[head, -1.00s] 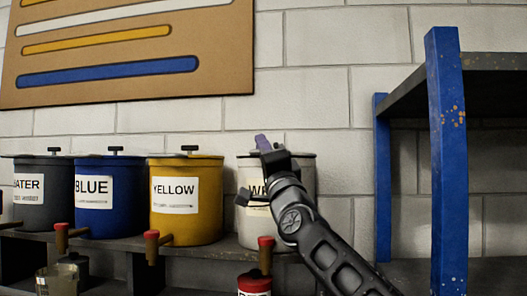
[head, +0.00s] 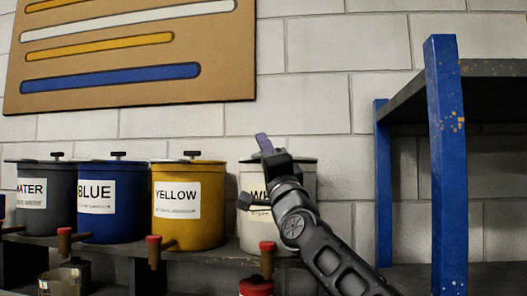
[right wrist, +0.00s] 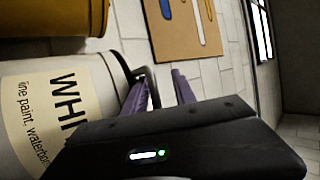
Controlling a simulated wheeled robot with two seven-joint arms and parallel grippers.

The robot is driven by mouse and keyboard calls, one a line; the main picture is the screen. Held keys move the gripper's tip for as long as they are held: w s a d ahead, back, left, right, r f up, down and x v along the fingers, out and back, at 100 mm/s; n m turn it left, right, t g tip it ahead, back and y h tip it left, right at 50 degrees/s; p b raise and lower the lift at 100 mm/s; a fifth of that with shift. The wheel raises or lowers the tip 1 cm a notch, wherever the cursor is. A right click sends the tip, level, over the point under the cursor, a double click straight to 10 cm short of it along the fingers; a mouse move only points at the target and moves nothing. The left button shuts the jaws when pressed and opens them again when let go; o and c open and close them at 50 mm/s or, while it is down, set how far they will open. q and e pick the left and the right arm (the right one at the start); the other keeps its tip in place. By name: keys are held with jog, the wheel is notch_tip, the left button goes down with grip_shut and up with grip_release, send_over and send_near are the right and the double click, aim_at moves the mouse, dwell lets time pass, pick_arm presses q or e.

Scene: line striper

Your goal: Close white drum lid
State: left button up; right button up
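The white drum (head: 252,228) stands at the right end of a row of drums on a shelf, its label partly covered by my right arm. Its dark lid rim (head: 304,161) shows at the top; the lid's middle is hidden behind my gripper, and I cannot tell whether it is fully seated. My right gripper (head: 263,143) is at the drum's top, purple fingers pointing up. In the right wrist view the fingers (right wrist: 163,78) are apart, beside the white drum's rim (right wrist: 118,72), with a dark curved part (right wrist: 148,82) near the left finger. My left gripper is not in view.
Yellow (head: 190,230), blue (head: 112,228) and dark water (head: 48,220) drums stand to the left, with red-topped taps (head: 153,250) in front. A blue-posted rack (head: 446,160) stands at the right. A striped board (head: 130,90) hangs on the wall.

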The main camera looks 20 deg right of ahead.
jog(key=b+v, duration=0.3)
jog(key=v, duration=0.4)
jog(key=shift+s, duration=0.2)
